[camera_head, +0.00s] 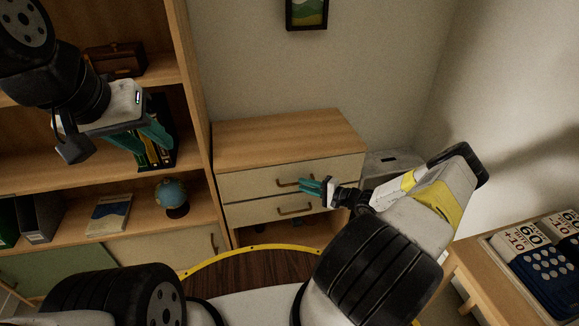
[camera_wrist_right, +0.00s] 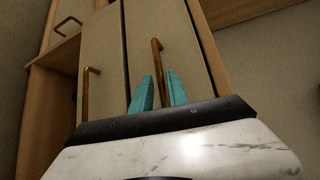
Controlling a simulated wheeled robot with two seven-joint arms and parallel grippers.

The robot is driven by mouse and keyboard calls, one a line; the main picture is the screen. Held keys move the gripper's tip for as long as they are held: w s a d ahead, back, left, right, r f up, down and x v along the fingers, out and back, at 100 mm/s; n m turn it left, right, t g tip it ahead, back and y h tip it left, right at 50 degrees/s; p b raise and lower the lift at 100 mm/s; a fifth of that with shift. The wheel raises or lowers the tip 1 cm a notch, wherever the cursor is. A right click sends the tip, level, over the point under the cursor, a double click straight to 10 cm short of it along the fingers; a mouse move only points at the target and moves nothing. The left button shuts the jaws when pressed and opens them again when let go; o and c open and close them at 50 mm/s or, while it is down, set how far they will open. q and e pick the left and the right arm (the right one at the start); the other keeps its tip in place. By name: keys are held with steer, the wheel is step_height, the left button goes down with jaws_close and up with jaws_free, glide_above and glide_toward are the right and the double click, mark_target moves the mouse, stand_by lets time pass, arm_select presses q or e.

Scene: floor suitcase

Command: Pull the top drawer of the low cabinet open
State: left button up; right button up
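The low cabinet (camera_head: 262,155) stands against the back wall with a wooden top and pale drawer fronts. Its top drawer (camera_head: 245,187) looks closed and has a bronze bar handle (camera_head: 288,182); the handle also shows in the right wrist view (camera_wrist_right: 156,60). My right gripper (camera_head: 308,187) is at the right part of this handle. In the right wrist view its teal fingers (camera_wrist_right: 161,84) stand apart, with the handle bar seen between them; contact is not clear. My left gripper (camera_head: 152,137) is raised before the bookshelf, its fingers apart and empty.
A second drawer with its own handle (camera_head: 295,210) lies below, above an open recess. The bookshelf (camera_head: 190,80) with a globe (camera_head: 172,193) and books stands at left. A grey stool (camera_head: 392,162) is beside the cabinet. A table (camera_head: 480,270) with boxes is at right.

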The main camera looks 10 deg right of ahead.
steer(key=shift+x, duration=1.65)
steer(key=shift+c, duration=0.4)
jaws_close()
